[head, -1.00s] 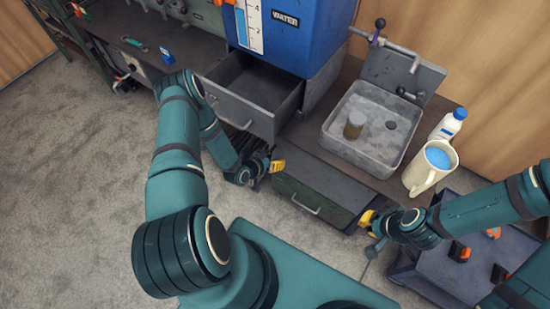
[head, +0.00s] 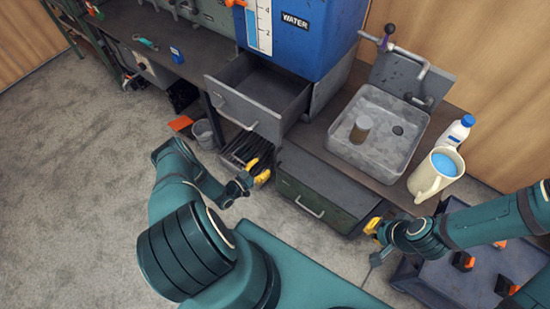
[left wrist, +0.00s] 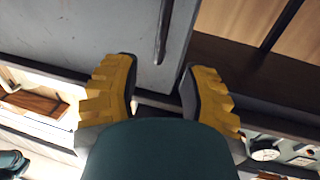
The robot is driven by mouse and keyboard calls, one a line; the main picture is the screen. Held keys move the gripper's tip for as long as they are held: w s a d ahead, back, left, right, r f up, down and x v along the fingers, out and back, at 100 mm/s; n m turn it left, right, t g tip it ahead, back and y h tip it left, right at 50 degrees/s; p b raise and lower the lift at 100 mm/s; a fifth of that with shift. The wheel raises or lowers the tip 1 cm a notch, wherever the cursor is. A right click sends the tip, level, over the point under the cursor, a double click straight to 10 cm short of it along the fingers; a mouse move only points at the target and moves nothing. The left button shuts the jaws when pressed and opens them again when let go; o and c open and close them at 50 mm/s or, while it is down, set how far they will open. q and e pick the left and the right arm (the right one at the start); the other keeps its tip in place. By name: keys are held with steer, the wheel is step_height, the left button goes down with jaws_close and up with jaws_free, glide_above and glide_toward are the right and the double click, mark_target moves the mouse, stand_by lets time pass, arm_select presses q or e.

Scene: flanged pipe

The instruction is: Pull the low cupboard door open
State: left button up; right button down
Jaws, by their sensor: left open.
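The low cupboard door (head: 325,197) is dark green with a pale bar handle (head: 309,207), below the sink, and looks shut. My left gripper (head: 259,173) has open yellow fingers and is left of the door, apart from its handle. In the left wrist view, the open fingers (left wrist: 158,95) have nothing between them; a grey panel (left wrist: 110,30) with a dark bar lies beyond, and I cannot tell which panel it is. My right gripper (head: 372,227) is at the door's right end, its fingers partly hidden.
A grey drawer (head: 255,95) stands pulled out above and left of the door. The sink (head: 345,145) holds a cup. A jug (head: 422,178) and a bottle (head: 457,130) stand on the right. A low dark platform (head: 440,285) lies at lower right. Carpet at left is clear.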

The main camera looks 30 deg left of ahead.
arm_select(q)
glide_above(275, 168)
steer(key=shift+w+a+b, duration=0.2)
steer(key=shift+w+b, duration=0.1)
steer(key=shift+b, duration=0.05)
jaws_close()
